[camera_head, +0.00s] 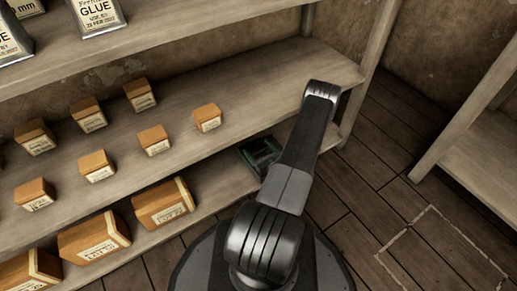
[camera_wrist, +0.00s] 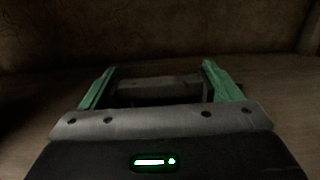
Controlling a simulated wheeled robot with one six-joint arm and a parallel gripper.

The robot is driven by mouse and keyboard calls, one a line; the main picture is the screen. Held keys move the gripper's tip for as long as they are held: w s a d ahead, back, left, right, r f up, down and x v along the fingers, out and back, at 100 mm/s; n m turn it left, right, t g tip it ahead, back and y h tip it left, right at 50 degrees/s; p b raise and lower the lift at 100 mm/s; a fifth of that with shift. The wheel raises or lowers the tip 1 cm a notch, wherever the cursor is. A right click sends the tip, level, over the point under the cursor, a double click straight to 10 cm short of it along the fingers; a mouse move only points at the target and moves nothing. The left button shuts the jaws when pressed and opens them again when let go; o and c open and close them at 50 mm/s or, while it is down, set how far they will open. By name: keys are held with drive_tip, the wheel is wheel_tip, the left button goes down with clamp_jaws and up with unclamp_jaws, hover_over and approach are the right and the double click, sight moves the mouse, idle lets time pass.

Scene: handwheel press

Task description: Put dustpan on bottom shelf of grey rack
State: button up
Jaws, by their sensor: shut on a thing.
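My gripper (camera_head: 261,152) is low at the right end of the bottom shelf of the weathered grey-brown rack (camera_head: 222,180), partly hidden by my arm. In the wrist view its two green fingers (camera_wrist: 158,68) stand apart, with a dark grey thing (camera_wrist: 157,89) between them. This looks like part of the dustpan, held by the fingers. Most of its shape is hidden behind the gripper body. I cannot tell whether it touches the shelf board. In the head view the dustpan cannot be made out clearly.
Large cardboard boxes (camera_head: 163,204) stand on the bottom shelf to the left. Several small boxes (camera_head: 153,139) stand on the middle shelf above, and glue tins (camera_head: 97,15) on the upper shelf. A rack post (camera_head: 366,70) is close on the right. Another wooden shelf unit (camera_head: 483,155) stands farther right.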

drive_tip(key=shift+f, duration=0.55)
idle(0.4)
drive_tip(key=o, duration=1.5)
drive_tip(key=shift+o, duration=0.2)
drive_tip(key=p+v, duration=0.3)
drive_tip(key=v, duration=1)
drive_tip(key=shift+s+d+p, duration=0.25)
drive_tip(key=shift+s+p, duration=0.1)
drive_tip(key=shift+p, duration=0.05)
drive_tip(key=shift+w, duration=0.1)
drive_tip(key=b+x, duration=0.4)
drive_tip(key=x, duration=0.9)
drive_tip(key=shift+w+a, duration=0.3)
drive_tip(key=shift+r, duration=0.15)
